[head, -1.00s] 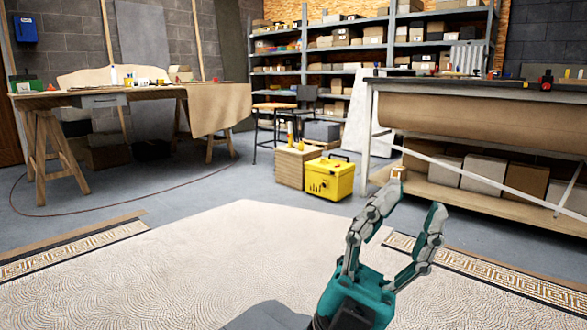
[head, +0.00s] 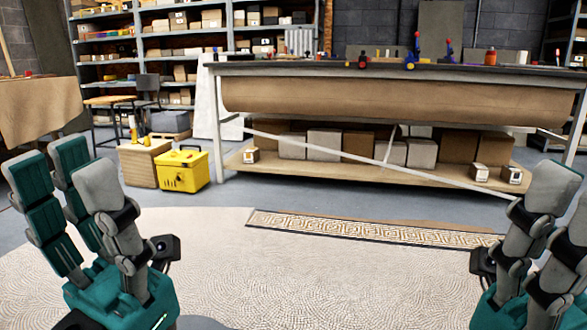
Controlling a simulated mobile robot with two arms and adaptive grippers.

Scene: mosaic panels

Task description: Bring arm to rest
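My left gripper (head: 60,168) shows at the lower left, with teal and grey fingers pointing up. Its fingers stand apart and nothing is seen between them, so it looks open and empty. My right gripper (head: 560,190) stands at the lower right edge, also pointing up. Part of it is cut off by the picture edge, so its opening cannot be judged. No object is seen in it. Both grippers are held up in front of the view, well apart from each other.
A long workbench (head: 285,68) with tools on top and boxes on its lower shelf stands ahead. A yellow case (head: 182,171) and a wooden box (head: 140,162) stand on the floor at the left. The pale patterned floor panel (head: 330,280) between the grippers is clear.

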